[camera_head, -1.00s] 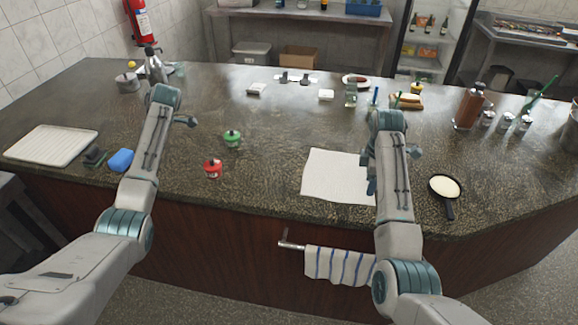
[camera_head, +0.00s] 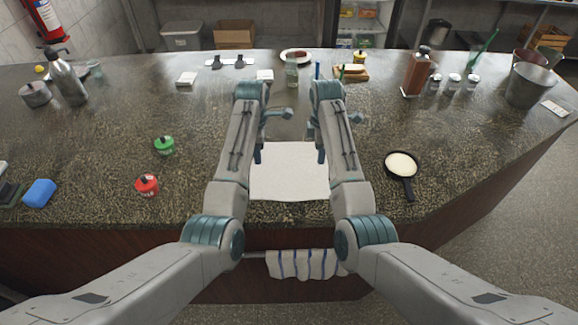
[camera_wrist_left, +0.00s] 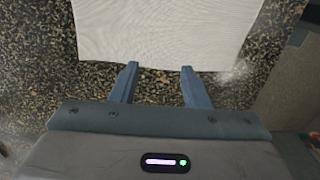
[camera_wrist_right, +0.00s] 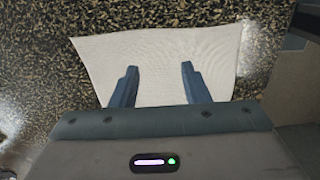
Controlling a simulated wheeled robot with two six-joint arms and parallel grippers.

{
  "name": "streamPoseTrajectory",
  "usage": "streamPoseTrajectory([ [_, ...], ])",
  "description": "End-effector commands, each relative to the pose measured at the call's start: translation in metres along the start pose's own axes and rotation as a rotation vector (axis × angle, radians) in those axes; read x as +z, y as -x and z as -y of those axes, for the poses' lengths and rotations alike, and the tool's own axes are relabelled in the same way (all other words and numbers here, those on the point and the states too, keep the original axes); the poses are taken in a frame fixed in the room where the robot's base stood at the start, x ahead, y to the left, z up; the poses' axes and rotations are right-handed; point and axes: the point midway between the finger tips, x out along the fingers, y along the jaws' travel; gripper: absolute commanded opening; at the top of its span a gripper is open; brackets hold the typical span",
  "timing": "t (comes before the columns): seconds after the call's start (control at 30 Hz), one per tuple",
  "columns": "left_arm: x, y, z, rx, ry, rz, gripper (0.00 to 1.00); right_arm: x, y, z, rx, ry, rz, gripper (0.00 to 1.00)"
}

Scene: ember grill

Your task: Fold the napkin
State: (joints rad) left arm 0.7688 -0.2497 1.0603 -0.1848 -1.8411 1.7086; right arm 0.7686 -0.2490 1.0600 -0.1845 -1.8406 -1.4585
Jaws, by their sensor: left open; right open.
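The white napkin (camera_head: 288,172) lies flat and unfolded on the dark speckled counter (camera_head: 110,130), near its front edge. In the head view it shows between my two forearms, which hide parts of its sides. My left gripper (camera_wrist_left: 159,67) is open and empty; in its wrist view the fingertips are at the edge of the napkin (camera_wrist_left: 165,30). My right gripper (camera_wrist_right: 160,67) is open and empty; in its wrist view both fingers overlap the napkin (camera_wrist_right: 160,50). I cannot tell whether either gripper touches the cloth.
A black pan (camera_head: 401,166) with pale contents sits right of the napkin. A striped towel (camera_head: 305,264) hangs at the counter front. Counter between jars and left arm is clear.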

Motion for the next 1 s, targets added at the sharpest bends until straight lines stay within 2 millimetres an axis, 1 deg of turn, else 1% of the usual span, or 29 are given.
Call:
streamPoseTrajectory([
  [0.03,0.0,-0.009,0.0,-0.003,0.0,-0.001,0.42,0.0,-0.009,0.0,-0.003,0.0,0.001,0.42],
  [0.2,0.0,-0.034,0.0,-0.002,0.0,0.0,0.42,0.0,-0.034,0.0,-0.002,0.0,0.0,0.42],
  [0.33,0.0,-0.046,0.0,-0.001,0.0,0.0,0.42,0.0,-0.046,0.0,-0.002,0.0,0.0,0.42],
  [0.43,0.0,-0.051,0.0,0.0,0.0,0.0,0.42,0.0,-0.051,0.0,0.0,-0.001,0.0,0.42],
  [0.73,-0.001,-0.052,0.0,0.001,0.0,0.0,0.42,0.0,-0.052,0.0,0.001,-0.001,0.0,0.42],
  [0.87,-0.001,-0.057,0.0,0.001,0.0,0.0,0.42,0.0,-0.056,0.0,0.001,-0.001,0.0,0.42],
  [1.0,-0.001,-0.055,0.0,0.0,0.0,0.0,0.28,0.0,-0.054,0.0,0.001,-0.001,0.0,0.28],
])
